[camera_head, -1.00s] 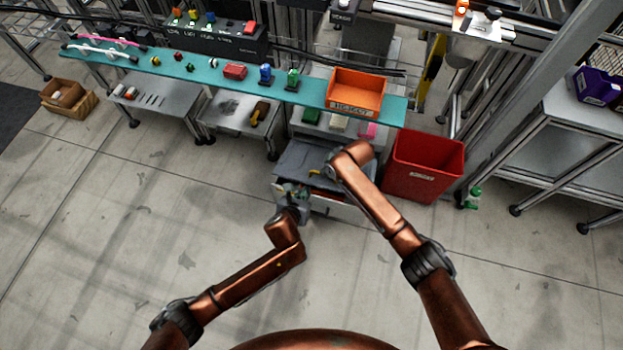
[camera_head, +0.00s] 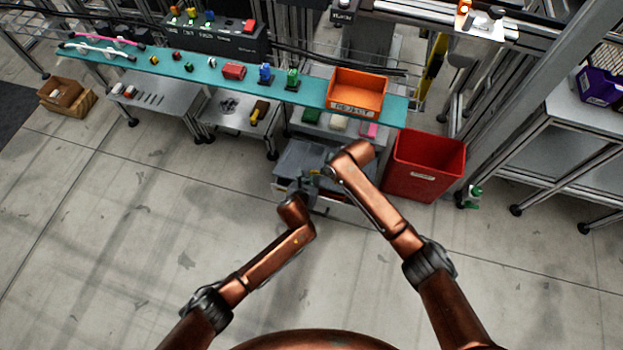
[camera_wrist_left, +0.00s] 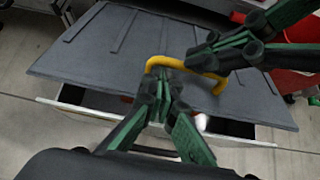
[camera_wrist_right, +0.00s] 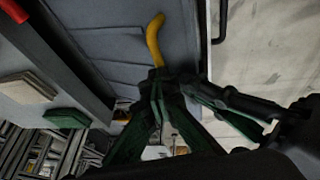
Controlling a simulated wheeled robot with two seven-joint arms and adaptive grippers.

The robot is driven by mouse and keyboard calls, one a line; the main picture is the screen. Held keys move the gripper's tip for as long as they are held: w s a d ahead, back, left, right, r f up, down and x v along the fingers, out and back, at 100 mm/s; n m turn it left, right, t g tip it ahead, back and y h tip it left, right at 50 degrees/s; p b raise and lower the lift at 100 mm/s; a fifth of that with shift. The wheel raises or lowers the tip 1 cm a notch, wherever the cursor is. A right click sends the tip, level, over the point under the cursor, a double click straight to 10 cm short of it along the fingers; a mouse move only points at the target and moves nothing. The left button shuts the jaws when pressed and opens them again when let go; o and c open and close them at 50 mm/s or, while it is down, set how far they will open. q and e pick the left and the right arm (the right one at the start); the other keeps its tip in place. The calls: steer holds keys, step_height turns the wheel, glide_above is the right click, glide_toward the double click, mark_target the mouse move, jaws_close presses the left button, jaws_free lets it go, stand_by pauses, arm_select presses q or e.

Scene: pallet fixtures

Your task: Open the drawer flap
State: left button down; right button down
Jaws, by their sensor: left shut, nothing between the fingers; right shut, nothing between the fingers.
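The grey drawer flap (camera_head: 290,157) lies below the teal shelf. In the left wrist view, the flap (camera_wrist_left: 105,50) carries a bent yellow handle (camera_wrist_left: 215,80). A dark gap shows between its front edge and the white drawer rim (camera_wrist_left: 262,143). My left gripper (camera_wrist_left: 160,80) is shut and empty at the handle's left end. My right gripper (camera_wrist_left: 195,58) reaches in from the right over the handle, shut and empty. In the right wrist view, the handle (camera_wrist_right: 154,40) extends past my right gripper's tips (camera_wrist_right: 158,78). Contact with the handle is unclear. My right arm hides its gripper in the head view.
A red bin (camera_head: 425,165) stands right of the drawer. The teal shelf (camera_head: 210,72) above holds small coloured parts and an orange reject tray (camera_head: 357,92). Metal tables (camera_head: 165,98) stand to the left. The floor in front is clear.

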stand_by(0.3)
arm_select(q)
steer(key=shift+w+d+r, duration=0.1)
steer(key=shift+w+r, duration=0.3)
steer(key=shift+r, duration=0.35)
steer(key=shift+f, duration=0.1)
